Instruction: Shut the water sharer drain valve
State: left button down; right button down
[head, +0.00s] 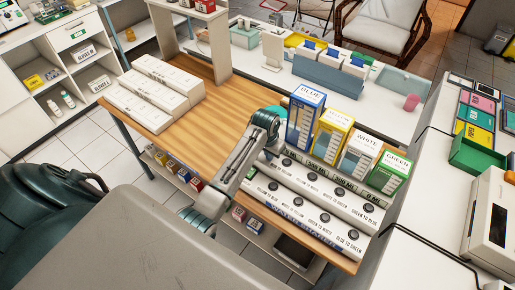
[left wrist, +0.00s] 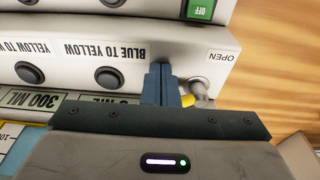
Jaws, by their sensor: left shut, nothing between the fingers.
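The water sharer (head: 318,205) is a white stepped panel with round black buttons on the wooden table in the head view. The drain valve (left wrist: 198,86), a grey metal fitting with a yellow part, shows there beside an OPEN label (left wrist: 221,57). My left gripper (left wrist: 160,84) is shut and empty, its fingers just left of the valve in that view. My gripper body partly hides the valve; I cannot tell whether they touch. My right gripper is not in view.
Blue (head: 305,115), yellow (head: 331,133), white (head: 358,150) and green (head: 389,171) containers stand behind the panel. Long white boxes (head: 150,88) lie on the table's left part. Bare wood (head: 205,125) lies between them and my arm. A green OFF switch (left wrist: 202,10) is on the sharer.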

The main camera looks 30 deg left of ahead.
pick_arm(q)
jog(key=shift+s+f, duration=0.35)
jog(key=shift+s, duration=0.15)
notch_tip(320, 180, up, 2)
jog(key=shift+s, duration=0.15)
notch_tip(320, 180, up, 6)
jog(key=shift+r, duration=0.25)
jog(key=shift+a, duration=0.1)
dwell(0.3)
